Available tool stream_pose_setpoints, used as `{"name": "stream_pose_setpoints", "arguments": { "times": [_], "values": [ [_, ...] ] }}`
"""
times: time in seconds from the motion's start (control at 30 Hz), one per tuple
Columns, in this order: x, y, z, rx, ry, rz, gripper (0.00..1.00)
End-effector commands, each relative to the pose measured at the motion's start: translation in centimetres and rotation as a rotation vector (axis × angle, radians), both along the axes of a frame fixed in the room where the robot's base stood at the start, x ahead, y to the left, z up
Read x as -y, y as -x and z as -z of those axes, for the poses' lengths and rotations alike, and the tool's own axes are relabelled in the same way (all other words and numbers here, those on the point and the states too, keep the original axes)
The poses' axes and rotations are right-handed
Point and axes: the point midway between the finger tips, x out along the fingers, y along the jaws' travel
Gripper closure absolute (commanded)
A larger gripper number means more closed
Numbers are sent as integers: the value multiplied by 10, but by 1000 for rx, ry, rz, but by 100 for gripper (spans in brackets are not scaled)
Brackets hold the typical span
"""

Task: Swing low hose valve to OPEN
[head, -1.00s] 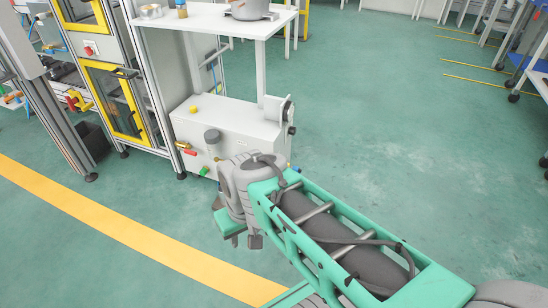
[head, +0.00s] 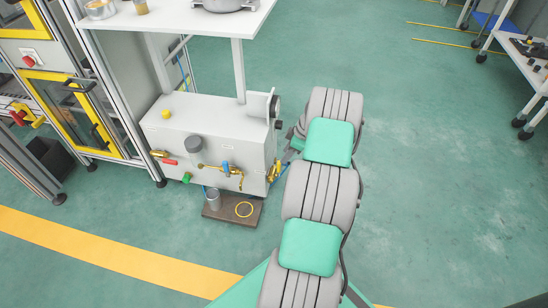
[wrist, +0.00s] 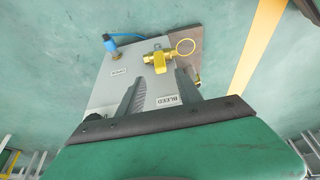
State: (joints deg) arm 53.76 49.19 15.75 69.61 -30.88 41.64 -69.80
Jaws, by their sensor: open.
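In the head view the grey-white box has a blue-handled valve (head: 226,168) on its front, which I take as the low hose valve. Its handle hangs roughly vertical beside brass fittings. My gripper (wrist: 160,85) is open and empty, pointing at the box's right side. A brass valve with a yellow handle (wrist: 157,58) is just beyond the fingertips; contact is not clear.
A red-handled valve (head: 168,161), a green knob (head: 186,178) and a gauge (head: 194,144) are on the box front. A brown plate (head: 228,216) with a metal cup and yellow ring lies below. A shelf (head: 190,20) stands above the box. Floor in front is clear.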

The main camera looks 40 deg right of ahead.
Motion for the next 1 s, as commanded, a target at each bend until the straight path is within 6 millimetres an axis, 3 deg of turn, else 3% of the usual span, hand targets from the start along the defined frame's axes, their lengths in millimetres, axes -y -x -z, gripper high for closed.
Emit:
{"name": "stream_pose_setpoints", "arguments": {
  "times": [0.4, 0.73, 1.0],
  "values": [
    [-17, -21, 67, -1, 0, -4, 58],
    [-18, -23, 70, -1, 1, -1, 58],
    [-18, -23, 70, -1, 1, -1, 80]
  ]
}}
